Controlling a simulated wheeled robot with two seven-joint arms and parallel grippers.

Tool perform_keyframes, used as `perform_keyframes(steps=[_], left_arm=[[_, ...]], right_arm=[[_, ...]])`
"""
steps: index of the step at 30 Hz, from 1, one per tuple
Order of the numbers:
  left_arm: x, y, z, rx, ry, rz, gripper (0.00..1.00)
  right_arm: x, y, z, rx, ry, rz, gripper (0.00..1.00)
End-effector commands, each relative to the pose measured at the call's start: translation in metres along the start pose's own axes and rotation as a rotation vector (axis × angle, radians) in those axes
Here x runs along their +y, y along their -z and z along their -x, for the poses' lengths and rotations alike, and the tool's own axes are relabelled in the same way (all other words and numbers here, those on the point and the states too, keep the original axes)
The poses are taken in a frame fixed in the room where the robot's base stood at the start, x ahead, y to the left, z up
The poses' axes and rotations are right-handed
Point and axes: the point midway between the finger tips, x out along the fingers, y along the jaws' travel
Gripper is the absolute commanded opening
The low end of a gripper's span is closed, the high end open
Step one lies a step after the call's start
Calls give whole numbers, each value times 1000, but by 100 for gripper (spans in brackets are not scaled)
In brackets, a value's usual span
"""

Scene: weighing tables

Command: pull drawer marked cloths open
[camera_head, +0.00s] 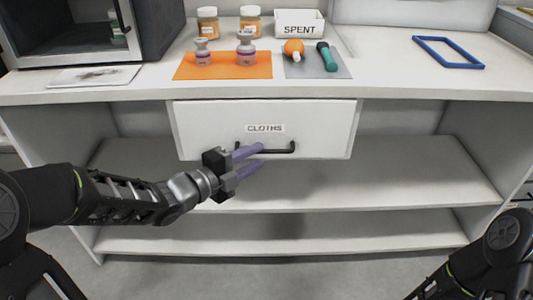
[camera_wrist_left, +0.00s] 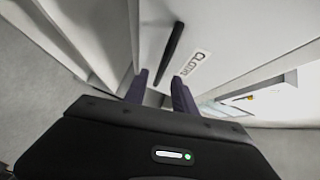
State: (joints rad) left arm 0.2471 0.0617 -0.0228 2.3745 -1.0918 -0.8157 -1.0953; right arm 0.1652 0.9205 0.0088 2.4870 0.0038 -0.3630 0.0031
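The white drawer marked CLOTHS (camera_head: 210,125) is under the counter and looks shut. Its black bar handle (camera_head: 285,149) runs across the front below the label (camera_head: 265,128). My left gripper (camera_head: 262,155) is in front of the handle, its two purple fingers apart with nothing held. In the left wrist view the handle (camera_wrist_left: 173,42) lies just beyond the open fingertips (camera_wrist_left: 160,75), in line with the gap. I cannot tell whether the fingertips reach around it. My right arm shows at the lower right of the head view; its gripper is out of frame.
Open shelves (camera_head: 390,180) lie below the drawer. The floor in front looks clear.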

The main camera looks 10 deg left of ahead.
Motion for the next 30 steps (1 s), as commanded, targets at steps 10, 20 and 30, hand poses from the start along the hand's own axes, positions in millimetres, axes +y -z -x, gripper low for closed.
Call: perform_keyframes(steps=[10, 20, 30], left_arm=[[1, 0, -43, 0, 0, 0, 33], [0, 0, -45, -1, -1, 1, 29], [0, 0, -45, -1, -1, 1, 1]], right_arm=[[6, 3, -9, 7, -3, -5, 36], [6, 3, -9, 8, -4, -5, 36], [6, 3, -9, 7, -3, -4, 36]])
